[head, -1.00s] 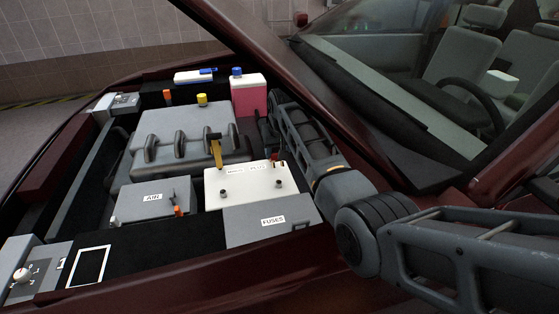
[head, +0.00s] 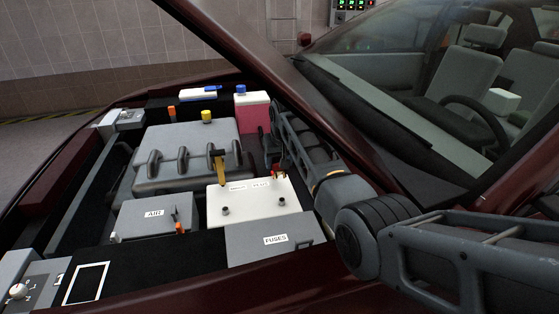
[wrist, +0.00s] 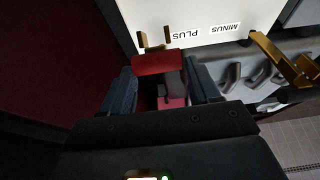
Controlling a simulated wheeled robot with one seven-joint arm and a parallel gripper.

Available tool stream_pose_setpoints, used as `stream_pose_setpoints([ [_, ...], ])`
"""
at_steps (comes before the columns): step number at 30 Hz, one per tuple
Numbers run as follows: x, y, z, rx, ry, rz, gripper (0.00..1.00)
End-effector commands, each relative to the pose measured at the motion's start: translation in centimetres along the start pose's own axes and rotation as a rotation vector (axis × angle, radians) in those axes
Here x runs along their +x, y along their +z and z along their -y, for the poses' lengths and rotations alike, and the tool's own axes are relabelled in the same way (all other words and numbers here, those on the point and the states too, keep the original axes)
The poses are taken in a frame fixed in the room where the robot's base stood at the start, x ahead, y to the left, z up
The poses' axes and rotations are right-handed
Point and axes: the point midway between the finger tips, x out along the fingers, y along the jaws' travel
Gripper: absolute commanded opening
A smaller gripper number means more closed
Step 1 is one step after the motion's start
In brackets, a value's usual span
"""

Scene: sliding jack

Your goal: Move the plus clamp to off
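The white battery box (head: 250,205) has MINUS and PLUS labels on top. The red plus clamp (wrist: 160,64) is at the PLUS side, with two brass prongs at its battery end; in the head view only a small red part shows beside my gripper. My gripper (wrist: 162,92) has its two dark fingers apart, one on each side of the red clamp, with dark gaps beside it; contact cannot be told. In the head view my gripper (head: 272,150) is partly hidden behind my own arm.
A grey FUSES box (head: 270,240) and a grey AIR box (head: 152,218) flank the battery in front and left. The ribbed grey engine cover (head: 185,155) lies behind. A pink reservoir (head: 253,112) stands behind my gripper. The dark red raised hood (head: 235,45) slants overhead.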

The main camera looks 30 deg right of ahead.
Motion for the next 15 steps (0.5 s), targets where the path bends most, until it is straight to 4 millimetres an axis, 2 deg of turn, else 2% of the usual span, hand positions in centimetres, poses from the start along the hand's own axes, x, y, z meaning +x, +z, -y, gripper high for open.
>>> stream_pose_setpoints([
  [1,0.02,0.03,0.0,0.0,0.0,0.001,0.66],
  [5,0.02,0.07,0.0,0.0,0.0,0.002,0.77],
  [15,-0.36,0.08,0.02,0.0,0.0,0.002,0.77],
])
